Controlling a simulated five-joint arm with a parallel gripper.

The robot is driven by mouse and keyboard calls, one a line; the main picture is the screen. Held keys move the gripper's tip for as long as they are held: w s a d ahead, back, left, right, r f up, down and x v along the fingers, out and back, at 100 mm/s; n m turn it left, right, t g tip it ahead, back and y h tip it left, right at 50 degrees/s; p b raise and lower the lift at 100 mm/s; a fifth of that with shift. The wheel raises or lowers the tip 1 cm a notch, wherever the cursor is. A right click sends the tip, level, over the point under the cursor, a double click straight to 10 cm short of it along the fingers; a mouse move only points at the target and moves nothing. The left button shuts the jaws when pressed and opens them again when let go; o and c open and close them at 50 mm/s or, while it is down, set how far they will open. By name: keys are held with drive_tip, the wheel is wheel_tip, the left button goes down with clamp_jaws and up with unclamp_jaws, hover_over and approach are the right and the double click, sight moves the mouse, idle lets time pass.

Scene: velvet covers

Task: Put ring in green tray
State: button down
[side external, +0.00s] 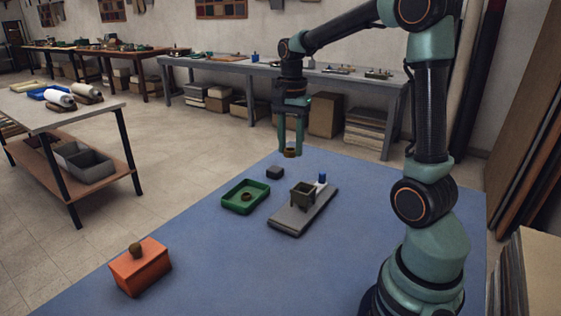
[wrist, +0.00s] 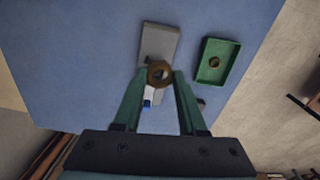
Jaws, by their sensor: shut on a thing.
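My gripper (side external: 291,143) is shut on a brown ring (side external: 291,153) and holds it in the air above the far part of the blue mat. The green tray (side external: 236,209) lies flat on the mat, nearer the side camera than my gripper. Another brown ring (side external: 246,197) lies inside it. The wrist view shows the tray (wrist: 222,48) to the right of the held ring, with the second ring (wrist: 214,62) in it.
A grey board (side external: 287,223) bears a grey-green open container (side external: 302,196); a blue-topped item (side external: 322,180) stands at its far end. A small dark block (side external: 275,173) lies between tray and gripper. An orange box (side external: 140,272) with a brown piece on top stands at front left.

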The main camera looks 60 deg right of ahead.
drive_tip(key=s+a+f+n, duration=0.1)
drive_tip(key=a+f+n, duration=0.1)
drive_tip(key=a+n, duration=0.6)
drive_tip(key=s+a+f+n, duration=0.1)
drive_tip(key=a+f+n, duration=0.1)
drive_tip(key=a+n, duration=0.6)
wheel_tip(320, 180, up, 3)
drive_tip(key=m, duration=0.2)
hover_over(248, 198)
drive_tip(key=s+a, duration=0.2)
wheel_tip(248, 198, down, 20)
drive_tip(key=shift+w+f, duration=0.1)
drive_tip(key=shift+w, duration=0.05)
drive_tip(key=shift+f, duration=0.25)
